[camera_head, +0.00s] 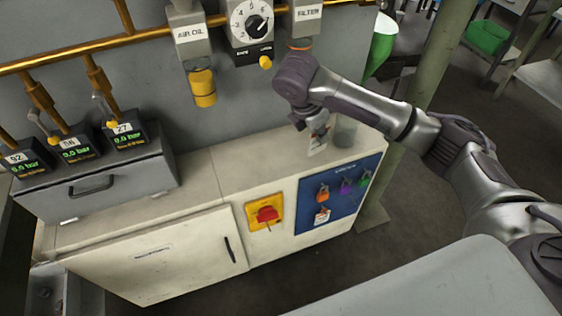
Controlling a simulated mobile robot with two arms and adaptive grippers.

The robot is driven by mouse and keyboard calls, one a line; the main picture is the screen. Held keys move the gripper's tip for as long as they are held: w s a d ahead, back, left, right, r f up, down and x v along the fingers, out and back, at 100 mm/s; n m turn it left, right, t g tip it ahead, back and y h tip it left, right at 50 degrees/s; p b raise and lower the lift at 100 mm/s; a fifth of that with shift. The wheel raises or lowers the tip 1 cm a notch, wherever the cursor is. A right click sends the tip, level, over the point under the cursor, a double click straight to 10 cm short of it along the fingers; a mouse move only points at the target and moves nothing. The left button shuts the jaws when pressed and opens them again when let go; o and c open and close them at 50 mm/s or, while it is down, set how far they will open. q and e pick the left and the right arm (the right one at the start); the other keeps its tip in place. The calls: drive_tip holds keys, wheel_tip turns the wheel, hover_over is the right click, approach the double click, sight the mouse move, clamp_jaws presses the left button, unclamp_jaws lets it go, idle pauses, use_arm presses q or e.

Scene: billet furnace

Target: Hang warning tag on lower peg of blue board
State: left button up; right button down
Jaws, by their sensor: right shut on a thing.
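The blue board (344,211) is on the front of the cabinet at right. Orange (322,194), purple (346,187) and green (364,180) padlocks hang along its upper part. A small white tag (321,216) shows at its lower left, below the orange padlock; the peg itself is too small to make out. My right gripper (319,130) is above the cabinet top, behind and above the board. It is shut on a small white warning tag (317,147), which hangs below the fingers. My left gripper is out of view.
A red rotary switch (267,215) on a yellow plate is left of the board. Gauges (75,146) and pipes stand at left. The middle of the cabinet top (225,168) is clear.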

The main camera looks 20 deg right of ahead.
drive_tip(key=w+a+f, duration=0.2)
drive_tip(key=a+f, duration=0.1)
drive_tip(key=w+a+f, duration=0.2)
drive_tip(key=a+f, duration=0.1)
drive_tip(key=w+a+f, duration=0.2)
drive_tip(key=a+f, duration=0.1)
drive_tip(key=shift+w+a+f, duration=0.3)
drive_tip(key=shift+a, duration=0.05)
drive_tip(key=shift+f, duration=0.5)
drive_tip(key=c, duration=1.3)
unclamp_jaws()
drive_tip(key=shift+f, duration=0.15)
